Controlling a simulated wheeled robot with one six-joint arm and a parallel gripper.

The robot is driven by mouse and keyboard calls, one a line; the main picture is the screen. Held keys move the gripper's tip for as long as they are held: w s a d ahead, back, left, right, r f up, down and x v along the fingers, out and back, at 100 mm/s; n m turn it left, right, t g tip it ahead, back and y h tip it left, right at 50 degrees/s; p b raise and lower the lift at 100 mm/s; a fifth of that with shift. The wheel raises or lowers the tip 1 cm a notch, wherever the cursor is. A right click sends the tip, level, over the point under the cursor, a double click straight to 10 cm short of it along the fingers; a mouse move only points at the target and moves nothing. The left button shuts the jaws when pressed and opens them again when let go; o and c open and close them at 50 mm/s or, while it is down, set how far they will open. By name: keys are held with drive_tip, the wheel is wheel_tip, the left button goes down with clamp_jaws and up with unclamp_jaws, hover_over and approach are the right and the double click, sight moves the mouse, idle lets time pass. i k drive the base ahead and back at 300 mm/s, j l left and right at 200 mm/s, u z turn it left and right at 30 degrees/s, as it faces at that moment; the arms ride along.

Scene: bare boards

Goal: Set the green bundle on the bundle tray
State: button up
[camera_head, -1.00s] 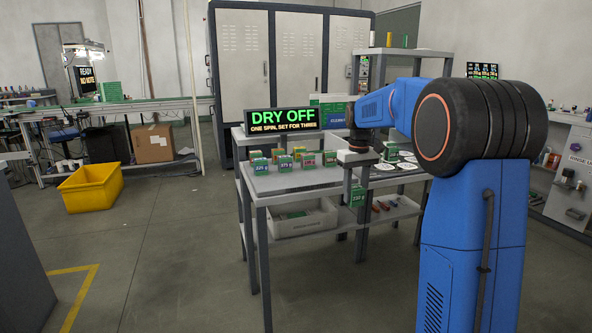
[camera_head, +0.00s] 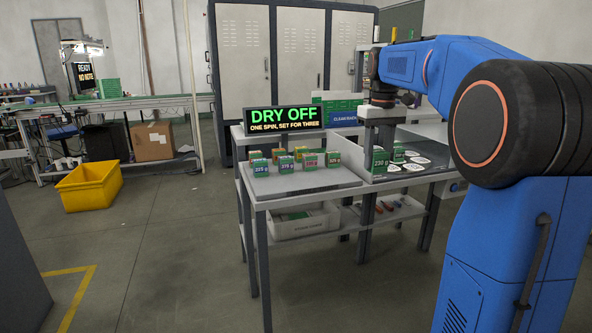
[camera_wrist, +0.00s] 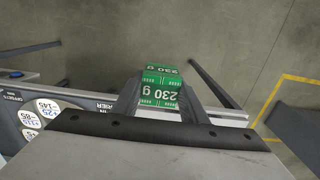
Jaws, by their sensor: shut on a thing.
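The green bundle (camera_head: 380,161), a small green block marked 230 g, is between the fingers of my gripper (camera_head: 380,146). In the wrist view the same block (camera_wrist: 160,88) shows its 230 g label on two faces, with a finger on each side. My gripper is shut on it, near the front edge of the table's right part. A light grey tray-like surface (camera_head: 262,188) on the left of the table carries several small blocks with green, white, blue and red labels; I cannot tell for sure that it is the bundle tray.
A lit DRY OFF sign (camera_head: 284,119) stands behind the blocks. White round discs (camera_head: 413,167) lie on the right of the table. A white bin (camera_head: 300,222) sits on the lower shelf. A yellow crate (camera_head: 90,186) stands on open floor at left.

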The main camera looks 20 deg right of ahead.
sight(322, 158)
drive_tip(key=i, duration=1.4)
